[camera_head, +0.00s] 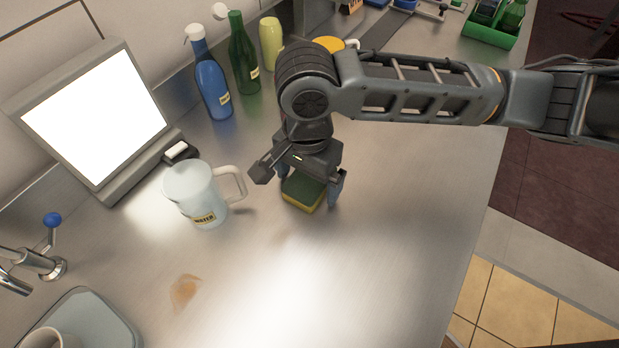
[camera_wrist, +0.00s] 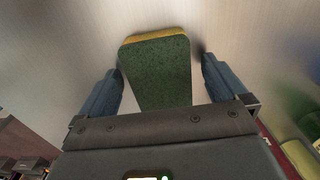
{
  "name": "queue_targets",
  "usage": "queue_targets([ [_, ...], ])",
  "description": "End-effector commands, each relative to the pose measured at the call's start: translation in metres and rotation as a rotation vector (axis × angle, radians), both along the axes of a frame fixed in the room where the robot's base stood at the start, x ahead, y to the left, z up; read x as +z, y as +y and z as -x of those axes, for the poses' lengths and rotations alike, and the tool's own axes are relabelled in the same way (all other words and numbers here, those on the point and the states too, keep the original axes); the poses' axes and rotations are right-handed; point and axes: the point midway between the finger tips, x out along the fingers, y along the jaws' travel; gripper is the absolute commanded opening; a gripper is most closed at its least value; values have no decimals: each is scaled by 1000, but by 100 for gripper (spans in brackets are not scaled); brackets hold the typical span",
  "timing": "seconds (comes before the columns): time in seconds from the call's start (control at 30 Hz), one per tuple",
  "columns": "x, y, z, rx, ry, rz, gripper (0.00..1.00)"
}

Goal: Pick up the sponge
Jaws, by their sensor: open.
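The sponge (camera_head: 303,193) has a dark green top and a yellow lower layer. It lies on the metal counter (camera_head: 400,215), just right of the water jug. In the wrist view the sponge (camera_wrist: 158,72) sits between the two fingers, with a gap on each side. My gripper (camera_head: 301,192) is above and around the sponge, pointing down, open and empty. In the wrist view my gripper (camera_wrist: 161,82) shows both blue-grey fingers apart. The near end of the sponge is hidden by the gripper body in the wrist view.
A frosted jug (camera_head: 196,194) labelled water stands close left of my gripper. Blue (camera_head: 209,80) and green (camera_head: 242,55) bottles and a lit screen (camera_head: 95,115) stand behind. A brown stain (camera_head: 185,291) marks the counter. The counter's right and front areas are clear.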

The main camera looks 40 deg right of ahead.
Motion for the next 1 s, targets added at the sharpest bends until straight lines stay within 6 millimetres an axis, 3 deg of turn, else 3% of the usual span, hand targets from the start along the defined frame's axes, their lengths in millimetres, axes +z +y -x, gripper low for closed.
queue_targets([
  [0.2, -1, 0, 0, 0, -1, 0, 99],
  [0.8, -1, 0, 0, 0, 0, 0, 42],
  [1.0, -1, 0, 0, 0, 0, 0, 36],
])
